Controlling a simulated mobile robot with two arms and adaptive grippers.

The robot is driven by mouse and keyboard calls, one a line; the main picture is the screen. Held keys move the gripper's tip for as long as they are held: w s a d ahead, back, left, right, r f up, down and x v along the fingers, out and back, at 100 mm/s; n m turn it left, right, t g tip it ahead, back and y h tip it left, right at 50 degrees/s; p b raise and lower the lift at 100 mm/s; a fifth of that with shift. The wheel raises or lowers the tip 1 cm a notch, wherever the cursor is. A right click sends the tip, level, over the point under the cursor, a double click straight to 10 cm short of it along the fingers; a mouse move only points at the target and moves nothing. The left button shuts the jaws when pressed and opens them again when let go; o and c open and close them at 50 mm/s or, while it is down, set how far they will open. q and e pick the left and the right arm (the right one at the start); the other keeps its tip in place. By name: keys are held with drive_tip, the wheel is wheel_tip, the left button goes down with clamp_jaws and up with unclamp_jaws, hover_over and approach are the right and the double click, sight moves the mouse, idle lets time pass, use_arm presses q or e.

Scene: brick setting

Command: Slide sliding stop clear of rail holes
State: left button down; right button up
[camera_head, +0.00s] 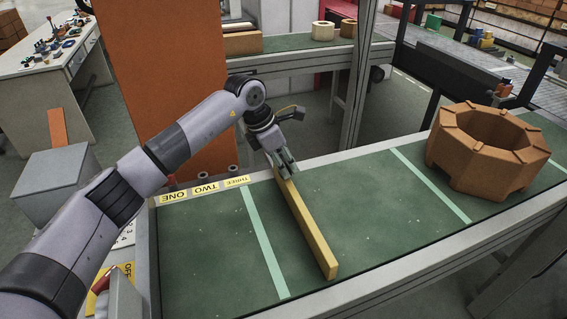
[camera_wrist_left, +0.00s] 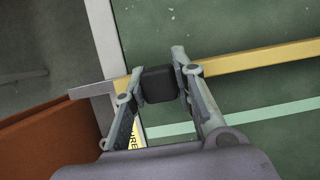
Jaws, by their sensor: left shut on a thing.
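The sliding stop is a long yellow bar (camera_head: 312,233) lying across the green belt, its far end at the far rail (camera_head: 349,157). My left gripper (camera_head: 286,166) is at that far end, pointing down. In the left wrist view, the fingers of my left gripper (camera_wrist_left: 157,72) are shut on a dark block (camera_wrist_left: 160,86) at the rail end of the yellow bar (camera_wrist_left: 255,58). The metal rail (camera_wrist_left: 104,38) runs beside it. The rail holes cannot be made out. My right gripper is not in view.
Yellow plates reading ONE, TWO and THREE (camera_head: 205,188) lie left of the bar, with small dark pegs (camera_head: 208,171) behind them. A brown octagonal ring block (camera_head: 470,175) stands on the belt at right. Pale green stripes (camera_head: 265,243) cross the belt. An orange panel (camera_head: 165,75) stands behind my arm.

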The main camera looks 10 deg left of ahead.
use_arm(q)
drive_tip(key=c, duration=1.8)
unclamp_jaws()
drive_tip(key=o, duration=0.5)
drive_tip(key=shift+a, duration=0.1)
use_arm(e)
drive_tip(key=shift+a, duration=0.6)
use_arm(q)
drive_tip(key=shift+a+r, duration=0.1)
drive_tip(key=shift+r, duration=0.25)
drive_tip(key=v, duration=1.1)
drive_tip(key=shift+s+r, duration=0.1)
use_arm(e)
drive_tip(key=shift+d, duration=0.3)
